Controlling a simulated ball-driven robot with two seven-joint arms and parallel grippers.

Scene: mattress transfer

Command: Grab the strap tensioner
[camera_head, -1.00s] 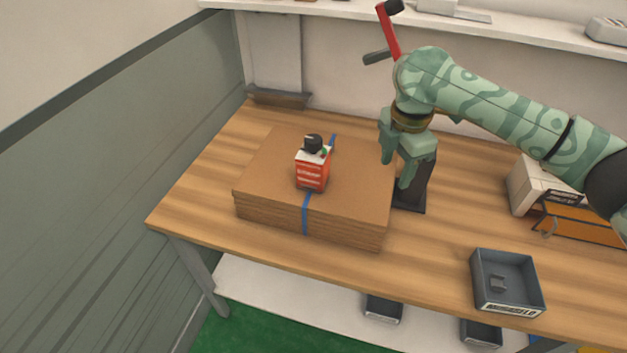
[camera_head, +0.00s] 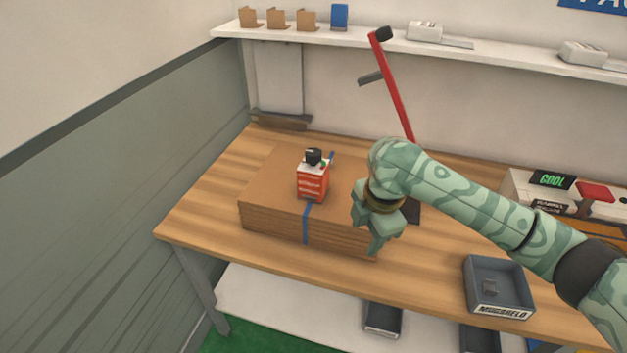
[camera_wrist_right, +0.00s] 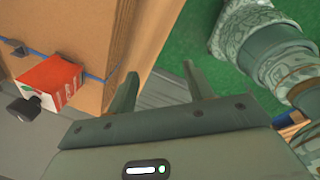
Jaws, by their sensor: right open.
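A small red device with a white upper part and black top (camera_head: 313,183), which looks like the strap tensioner, stands on a cardboard stack (camera_head: 265,190) by the blue strap (camera_head: 306,225). In the right wrist view the red device (camera_wrist_right: 50,80) is at the left, outside the fingers. My right gripper (camera_head: 368,232) is open and empty, pointing down at the stack's right end and hiding part of it. Its open fingers (camera_wrist_right: 158,85) also show in the wrist view, with the cardboard (camera_wrist_right: 120,45) beside them. My left gripper is out of view.
A tall red lever (camera_head: 392,90) rises behind my right arm. A grey open bin (camera_head: 482,268) and a light box (camera_head: 517,185) are on the wooden table (camera_head: 440,275) to the right. A shelf (camera_head: 510,58) runs along the back wall.

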